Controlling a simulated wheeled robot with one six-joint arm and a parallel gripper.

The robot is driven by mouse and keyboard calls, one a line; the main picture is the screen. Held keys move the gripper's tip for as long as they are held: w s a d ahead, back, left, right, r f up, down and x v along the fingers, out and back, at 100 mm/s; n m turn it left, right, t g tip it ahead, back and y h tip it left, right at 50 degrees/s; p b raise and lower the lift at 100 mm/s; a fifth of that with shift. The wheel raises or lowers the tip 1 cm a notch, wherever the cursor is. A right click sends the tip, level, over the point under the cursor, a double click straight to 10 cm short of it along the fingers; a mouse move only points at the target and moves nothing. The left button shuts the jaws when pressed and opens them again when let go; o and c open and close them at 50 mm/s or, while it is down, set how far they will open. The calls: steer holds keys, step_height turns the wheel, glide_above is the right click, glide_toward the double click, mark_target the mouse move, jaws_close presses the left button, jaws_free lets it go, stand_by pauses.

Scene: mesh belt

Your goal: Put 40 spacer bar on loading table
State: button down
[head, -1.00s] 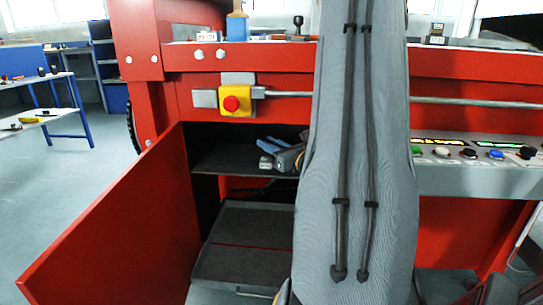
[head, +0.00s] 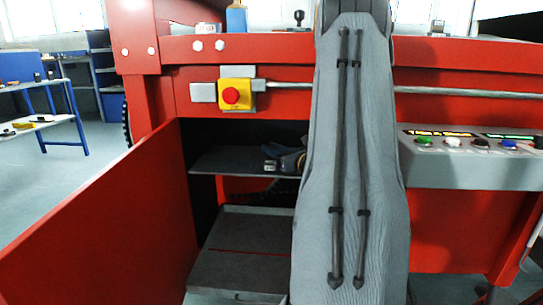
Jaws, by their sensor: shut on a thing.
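A small dark and grey shape that looks like my gripper (head: 272,162) shows at the cabinet's upper shelf, just left of my grey arm. My arm covers most of it. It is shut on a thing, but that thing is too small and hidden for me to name. I cannot make out a spacer bar marked 40 anywhere. I cannot tell which surface is the loading table.
The red machine's cabinet stands open, with its red door (head: 110,220) swung out at left. Inside are an upper shelf (head: 225,161) and a lower grey tray (head: 240,268). A yellow-red stop button (head: 231,95) and a button panel (head: 470,160) are on the front. A blue-legged table (head: 45,125) stands far left.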

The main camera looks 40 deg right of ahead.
steer(key=shift+w+d+f, duration=0.15)
steer(key=shift+f, duration=0.25)
steer(key=shift+r, duration=0.1)
steer(key=shift+f+b, duration=0.2)
steer(key=shift+b, duration=0.1)
steer(key=c, duration=1.6)
jaws_free()
